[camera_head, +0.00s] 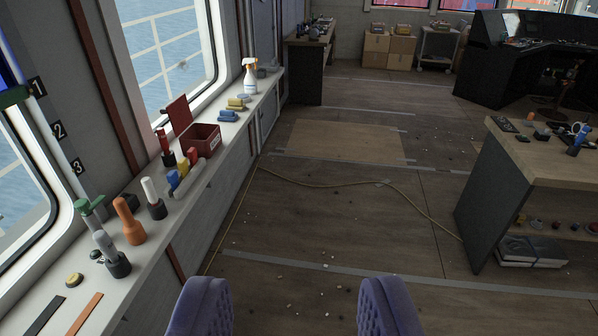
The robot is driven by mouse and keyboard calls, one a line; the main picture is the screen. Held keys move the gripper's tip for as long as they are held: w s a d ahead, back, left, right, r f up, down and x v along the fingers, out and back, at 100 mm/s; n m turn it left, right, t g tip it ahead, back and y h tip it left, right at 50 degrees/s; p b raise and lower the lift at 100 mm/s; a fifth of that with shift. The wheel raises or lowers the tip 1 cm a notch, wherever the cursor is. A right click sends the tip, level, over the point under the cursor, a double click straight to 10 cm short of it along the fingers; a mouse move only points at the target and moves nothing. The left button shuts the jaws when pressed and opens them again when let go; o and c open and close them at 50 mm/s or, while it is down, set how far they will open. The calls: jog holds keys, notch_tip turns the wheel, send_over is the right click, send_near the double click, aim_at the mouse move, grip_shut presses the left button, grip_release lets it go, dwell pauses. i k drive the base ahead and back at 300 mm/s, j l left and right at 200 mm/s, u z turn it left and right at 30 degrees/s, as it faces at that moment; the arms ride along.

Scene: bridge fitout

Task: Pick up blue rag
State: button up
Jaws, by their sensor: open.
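A small, flat blue item (228,116), which looks like a folded rag, lies on the white window ledge at left, in front of the white spray bottle. It is small in the picture, so I cannot be sure it is cloth. A yellow item (237,104) lies just behind it. My gripper (295,307) shows as two purple padded fingers at the bottom edge. They are wide apart with nothing between them, above the floor and right of the ledge, well short of the blue item.
The ledge (190,225) also holds a spray bottle (250,76), a red bin (201,139), a blue-yellow-red row (184,170) and upright handled tools (128,220). A yellow cable (345,184) crosses the littered floor. A workbench (540,160) stands at right. The middle floor is open.

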aim_at(225, 115)
jog(key=i+l, duration=0.1)
jog(key=i, duration=0.5)
jog(key=i+l+u, duration=0.1)
jog(key=i, duration=0.55)
jog(key=i+l, duration=0.15)
jog(key=i, duration=0.45)
jog(key=i+l, duration=0.15)
jog(key=i, duration=0.5)
jog(key=i+j+u, duration=0.2)
jog(key=i, duration=0.6)
jog(key=i+l+u, duration=0.25)
jog(key=i, duration=0.5)
jog(key=i+l+u, duration=0.2)
jog(key=i, duration=0.6)
jog(key=i+u, duration=0.2)
